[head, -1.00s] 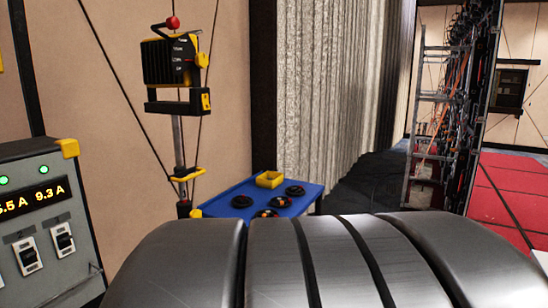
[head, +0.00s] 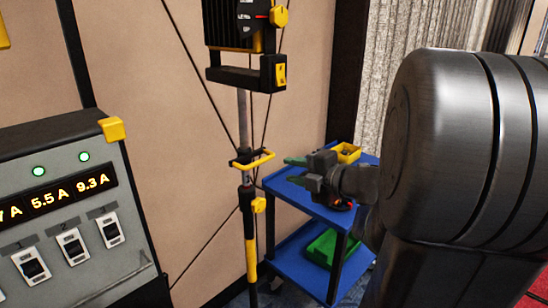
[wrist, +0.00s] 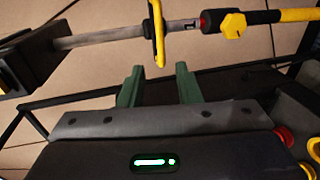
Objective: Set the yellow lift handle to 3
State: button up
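The yellow lift handle (head: 255,160) is a loop bracket around a silver pole (head: 243,118) below a black lamp head. In the wrist view the handle (wrist: 158,30) stands edge-on, crossing the pole. My gripper (head: 288,170) is to the right of the handle with green-padded fingers apart. In the wrist view the open, empty fingers (wrist: 160,66) point at the handle's near end, which lines up with the gap between them. The head view shows a small gap between fingertips and handle. No scale number is readable on the pole.
A yellow knob (head: 258,205) sits on the pole below the handle. A blue cart (head: 290,245) with a yellow box (head: 346,152) and green bin (head: 325,247) stands under my arm. A grey power panel (head: 60,225) is at left. Thin cables (head: 190,60) run diagonally along the wall.

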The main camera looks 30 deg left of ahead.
aim_at(260, 163)
jog(key=x, duration=1.3)
jog(key=shift+w+a, duration=0.1)
jog(key=shift+a, duration=0.05)
grip_shut()
